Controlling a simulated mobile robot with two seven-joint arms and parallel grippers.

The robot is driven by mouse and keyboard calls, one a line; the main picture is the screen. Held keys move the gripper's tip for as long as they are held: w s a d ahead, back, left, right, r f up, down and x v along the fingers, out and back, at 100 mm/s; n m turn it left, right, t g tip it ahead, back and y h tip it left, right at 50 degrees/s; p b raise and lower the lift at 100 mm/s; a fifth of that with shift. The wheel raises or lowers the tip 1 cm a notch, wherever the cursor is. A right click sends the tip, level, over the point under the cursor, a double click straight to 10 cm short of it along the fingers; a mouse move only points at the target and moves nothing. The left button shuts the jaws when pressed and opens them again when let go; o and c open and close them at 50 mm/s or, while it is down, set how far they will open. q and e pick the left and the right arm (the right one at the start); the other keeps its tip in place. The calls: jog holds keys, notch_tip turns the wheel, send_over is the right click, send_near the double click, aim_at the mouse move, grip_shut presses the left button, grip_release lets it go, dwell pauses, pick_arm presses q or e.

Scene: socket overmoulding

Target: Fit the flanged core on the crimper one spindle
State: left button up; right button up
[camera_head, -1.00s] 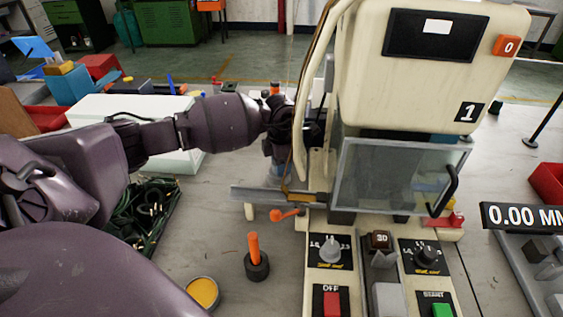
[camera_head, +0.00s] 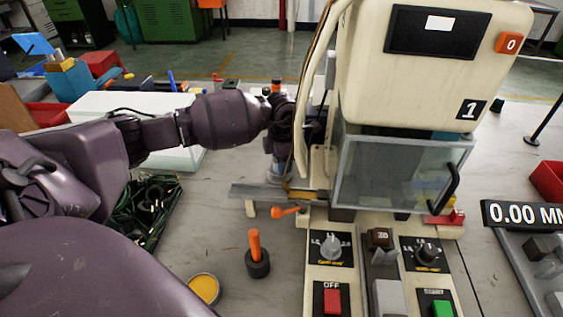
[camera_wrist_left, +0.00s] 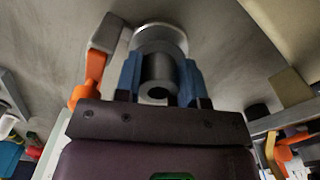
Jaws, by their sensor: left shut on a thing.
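My left gripper (camera_wrist_left: 160,85) shows blue fingers in the left wrist view, shut on a dark hollow cylinder, the flanged core (camera_wrist_left: 159,70). A pale round disc (camera_wrist_left: 160,38) shows behind the cylinder; I cannot tell whether it is the core's flange. In the head view the left gripper (camera_head: 277,172) points down just left of crimper one (camera_head: 430,75), the cream machine marked 1. The core is hardly visible there, behind the arm and the grey bar. I cannot make out the spindle. My right gripper is not in view.
A grey bar (camera_head: 262,192) and an orange lever (camera_head: 285,212) stick out at the crimper's left. A clear guard (camera_head: 390,175) fronts the machine. A black ring with an orange peg (camera_head: 256,255) and a yellow tin (camera_head: 204,288) stand on the bench. A cable tray (camera_head: 150,205) lies left.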

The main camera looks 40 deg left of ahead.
pick_arm(q)
jog(key=shift+r+p, duration=0.4)
jog(key=shift+r, duration=1)
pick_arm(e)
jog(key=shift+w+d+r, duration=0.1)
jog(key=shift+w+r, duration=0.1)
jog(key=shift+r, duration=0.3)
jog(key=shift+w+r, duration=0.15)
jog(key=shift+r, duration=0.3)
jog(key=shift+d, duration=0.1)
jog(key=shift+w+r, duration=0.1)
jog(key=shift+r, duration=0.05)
pick_arm(q)
jog(key=shift+f, duration=0.6)
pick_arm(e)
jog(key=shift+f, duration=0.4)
pick_arm(q)
jog(key=shift+f+b, duration=0.35)
jog(key=shift+f, duration=0.6)
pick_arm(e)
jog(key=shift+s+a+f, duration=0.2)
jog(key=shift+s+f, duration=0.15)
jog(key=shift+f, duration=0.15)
pick_arm(q)
jog(key=shift+f, duration=0.3)
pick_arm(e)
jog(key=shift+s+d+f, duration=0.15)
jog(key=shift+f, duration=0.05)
